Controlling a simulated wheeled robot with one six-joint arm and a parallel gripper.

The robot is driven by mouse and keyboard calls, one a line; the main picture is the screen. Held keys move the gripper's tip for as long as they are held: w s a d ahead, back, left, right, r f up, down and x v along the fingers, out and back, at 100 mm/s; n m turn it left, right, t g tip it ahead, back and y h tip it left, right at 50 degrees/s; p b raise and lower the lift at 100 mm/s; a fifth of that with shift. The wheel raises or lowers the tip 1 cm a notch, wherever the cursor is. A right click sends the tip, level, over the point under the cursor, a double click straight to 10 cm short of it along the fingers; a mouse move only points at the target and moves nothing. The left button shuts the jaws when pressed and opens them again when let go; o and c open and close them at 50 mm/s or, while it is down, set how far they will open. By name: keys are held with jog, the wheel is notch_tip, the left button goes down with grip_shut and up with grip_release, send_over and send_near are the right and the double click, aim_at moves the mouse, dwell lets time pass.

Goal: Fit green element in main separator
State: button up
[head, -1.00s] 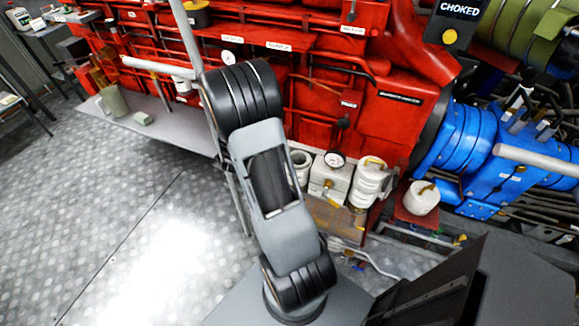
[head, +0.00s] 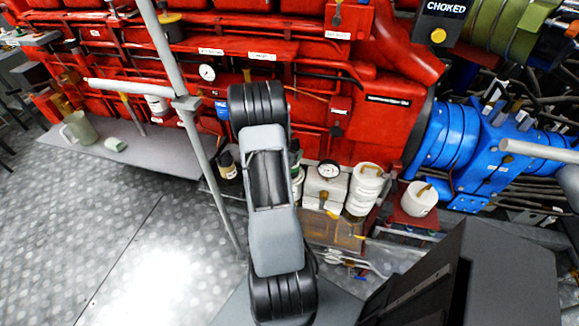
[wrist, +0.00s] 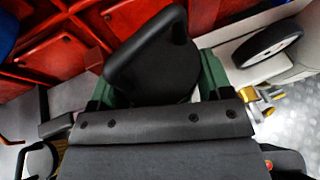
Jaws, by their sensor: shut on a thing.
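In the wrist view my gripper (wrist: 155,92) is shut on the green element (wrist: 208,78), whose green sides show around a large black loop handle (wrist: 150,55). The lower part of the element is hidden by the gripper. In the head view my arm covers the gripper and the element. A white-topped housing (head: 298,178) is partly hidden behind my arm, beside a white block with a round gauge (head: 328,170); I cannot tell for certain which housing is the main separator. The gauge shows close at the right of the wrist view (wrist: 268,43).
White canisters (head: 366,185) stand right of the gauge block, and a white pot with a yellow handle (head: 419,199) stands further right. A dark bottle (head: 228,167) is left of my arm. A grey upright pole (head: 195,140) stands left. A jug (head: 80,130) sits on the grey ledge.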

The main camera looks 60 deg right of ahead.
jog(key=f+b, duration=0.2)
jog(key=f, duration=0.1)
jog(key=f+b, duration=0.1)
jog(key=f, duration=0.1)
jog(key=shift+s+a, duration=0.2)
jog(key=shift+a, duration=0.05)
jog(key=c, duration=0.5)
jog(key=shift+a, duration=0.2)
jog(key=o, duration=1.1)
jog(key=shift+f, duration=0.1)
jog(key=shift+o, duration=0.6)
jog(key=shift+w+d+f, duration=0.15)
jog(key=shift+d+f, duration=0.1)
jog(key=shift+d, duration=0.3)
jog(key=shift+a+r, duration=0.25)
jog(key=shift+r, duration=0.1)
jog(key=a+r+m+t+y, duration=0.1)
jog(key=a+r+m+y, duration=0.3)
jog(key=a, duration=1)
jog(key=a+r+m+t+y, duration=0.1)
jog(key=a+r+m+y, duration=0.4)
jog(key=a, duration=1)
jog(key=s+a+r+m+y, duration=0.1)
jog(key=a+r+m+y, duration=0.3)
jog(key=a+r+m, duration=0.5)
jog(key=a+r, duration=0.1)
jog(key=a, duration=0.4)
jog(key=shift+a+r+t+y, duration=0.15)
jog(key=shift+r+t+y, duration=0.15)
jog(key=shift+t, duration=0.1)
